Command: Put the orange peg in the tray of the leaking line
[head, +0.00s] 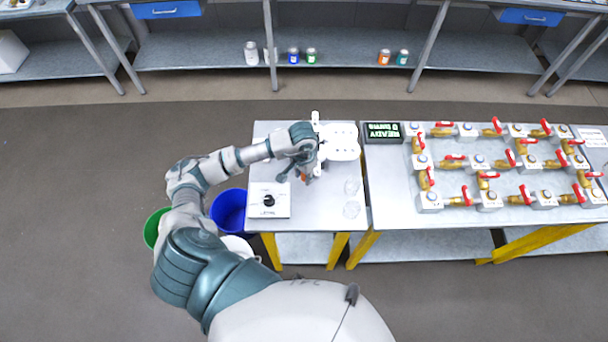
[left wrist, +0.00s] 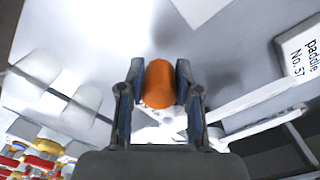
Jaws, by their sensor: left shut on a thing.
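My left gripper (head: 307,174) is over the small middle table, reached by the arm from the left. In the left wrist view the orange peg (left wrist: 159,84) sits between the two fingers of my left gripper (left wrist: 158,95), which are shut on it. In the head view only a bit of orange shows under the gripper. Two clear round dishes (head: 352,187) lie on the table right of the gripper. I cannot tell which tray belongs to a leaking line. My right gripper is not in view.
A white lobed fixture (head: 340,141) stands behind the gripper. A white box with a black knob (head: 268,200) is at the table's left. A display (head: 383,132) and brass valves with red handles (head: 500,165) are on the right table. A blue bucket (head: 229,210) stands on the floor.

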